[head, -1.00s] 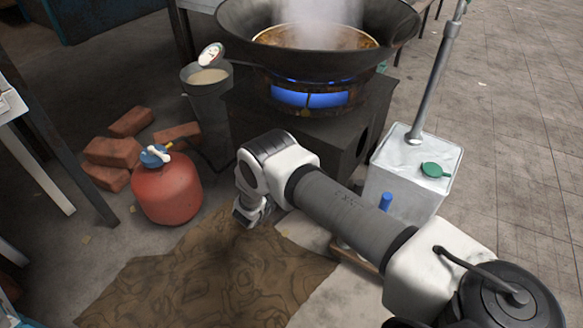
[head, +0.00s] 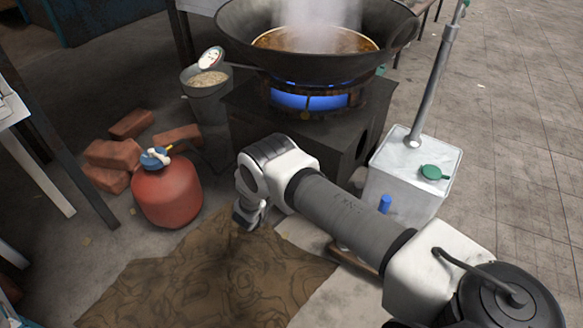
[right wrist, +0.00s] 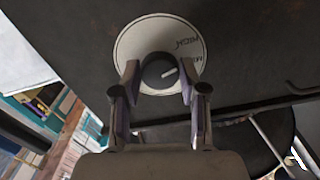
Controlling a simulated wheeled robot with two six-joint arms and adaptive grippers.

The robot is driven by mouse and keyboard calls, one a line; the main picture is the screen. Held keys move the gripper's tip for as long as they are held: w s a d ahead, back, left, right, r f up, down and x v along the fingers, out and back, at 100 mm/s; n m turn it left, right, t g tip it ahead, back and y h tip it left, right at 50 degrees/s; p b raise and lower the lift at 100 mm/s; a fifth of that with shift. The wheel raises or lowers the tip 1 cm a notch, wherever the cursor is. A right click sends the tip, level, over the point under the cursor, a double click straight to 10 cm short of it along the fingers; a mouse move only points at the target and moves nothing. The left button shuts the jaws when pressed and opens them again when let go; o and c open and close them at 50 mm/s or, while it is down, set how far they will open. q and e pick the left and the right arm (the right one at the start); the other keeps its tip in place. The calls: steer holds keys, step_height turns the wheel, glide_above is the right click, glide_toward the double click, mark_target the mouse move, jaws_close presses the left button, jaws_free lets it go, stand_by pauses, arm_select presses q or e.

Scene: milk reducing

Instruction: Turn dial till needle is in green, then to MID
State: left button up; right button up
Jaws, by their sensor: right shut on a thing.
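The dial (right wrist: 160,72) is a dark round knob with a white pointer mark on a pale disc (right wrist: 137,45). "HIGH" and part of a word starting with M are printed on the disc. The pointer is aimed to the right, slightly up, toward the M word. My right gripper (right wrist: 158,82) is shut on the knob, one finger on each side. In the head view my right wrist hides the dial on the stove's front. The gauge (head: 210,58) has a white face with coloured marks; its needle is too small to read. My left gripper is out of view.
A steaming wok (head: 318,30) sits over a blue flame on the dark stove (head: 250,115). A grey bucket (head: 207,92) with pale contents stands left of it. A red gas cylinder (head: 167,193), bricks (head: 113,155) and a white canister (head: 410,172) stand nearby.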

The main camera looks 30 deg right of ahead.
steer(key=m+p, duration=0.3)
steer(key=m, duration=1)
steer(key=shift+w+r, duration=0.1)
stand_by(0.3)
steer(key=o, duration=1.1)
steer(key=shift+o, duration=0.2)
steer(key=v, duration=1.2)
